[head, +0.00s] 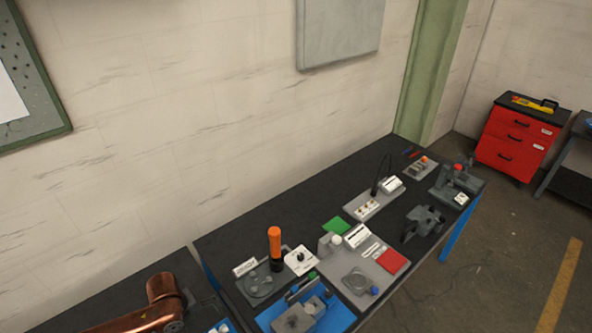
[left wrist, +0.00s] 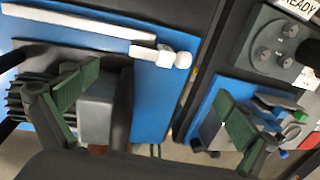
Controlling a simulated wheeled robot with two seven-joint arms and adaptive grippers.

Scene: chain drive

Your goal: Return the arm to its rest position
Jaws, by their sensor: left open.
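My left arm (head: 160,305) shows as copper-coloured links at the bottom left of the head view; its gripper is outside that view. In the left wrist view my left gripper (left wrist: 158,88) has its two green-padded fingers wide apart, with nothing held between them. Behind the fingers is a blue board (left wrist: 155,105) with a white rod (left wrist: 80,20) and a grey block (left wrist: 96,108). A second blue board (left wrist: 205,105) with grey parts lies behind the right finger, partly hidden by it. My right gripper is in neither view.
The dark bench (head: 240,235) carries several fixtures. An orange-topped cylinder (head: 275,245) stands upright, near a blue tray (head: 340,318) and a grey board with a red square (head: 392,262). A red drawer cabinet (head: 515,145) stands at the right. The bench strip along the wall is mostly clear.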

